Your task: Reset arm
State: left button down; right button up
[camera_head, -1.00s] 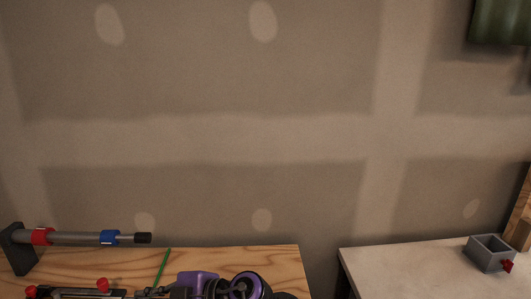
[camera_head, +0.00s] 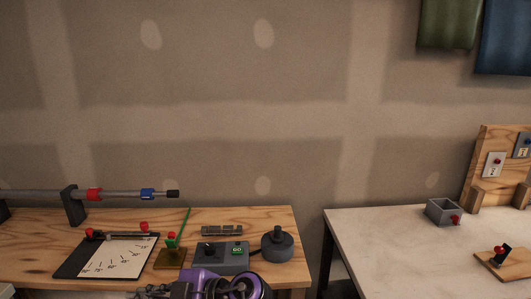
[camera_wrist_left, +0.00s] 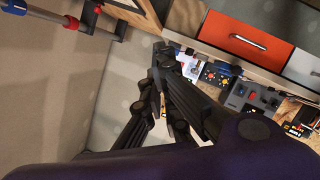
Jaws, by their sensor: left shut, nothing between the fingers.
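My left arm (camera_head: 225,287), purple and black, rises from the bottom edge in the head view. My left gripper (camera_head: 152,291) is partly cut off there, low in front of the wooden bench. In the left wrist view its dark fingers (camera_wrist_left: 160,98) are shut and hold nothing. My right gripper is not in view. If the task's arm is a thing on the bench, I cannot tell which.
A wooden bench (camera_head: 290,229) carries an angle-marked board (camera_head: 118,261), a grey control box (camera_head: 221,257) and a round dark knob unit (camera_head: 278,243). A white table (camera_head: 365,230) with a grey box (camera_head: 443,211) stands right, across a gap.

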pick_arm(q)
jog(key=w+d+f+m+t+h, duration=0.3)
jog(key=w+m, duration=0.3)
jog(key=w+d+f+m+t+h, duration=0.2)
jog(key=w+d+m+t+h, duration=0.15)
jog(key=w+m, duration=0.2)
jog(key=s+d+f+m+t+h+p, duration=0.25)
jog(key=s+f+m+h, duration=0.3)
jog(key=f+m, duration=0.35)
jog(key=s+a+f+g+h, duration=0.1)
jog(key=s+f, duration=0.4)
jog(key=s, duration=0.7)
jog(key=s+a+f+m+g+h+p, duration=0.1)
jog(key=s+f, duration=0.3)
jog(key=s, duration=0.8)
jog(key=s+a+f+m+g+h+p, duration=0.1)
jog(key=s+f, duration=0.4)
jog(key=s, duration=0.7)
jog(key=shift+s+a+f, duration=0.15)
jog(key=shift+a+f, duration=0.05)
jog(key=shift+f, duration=0.15)
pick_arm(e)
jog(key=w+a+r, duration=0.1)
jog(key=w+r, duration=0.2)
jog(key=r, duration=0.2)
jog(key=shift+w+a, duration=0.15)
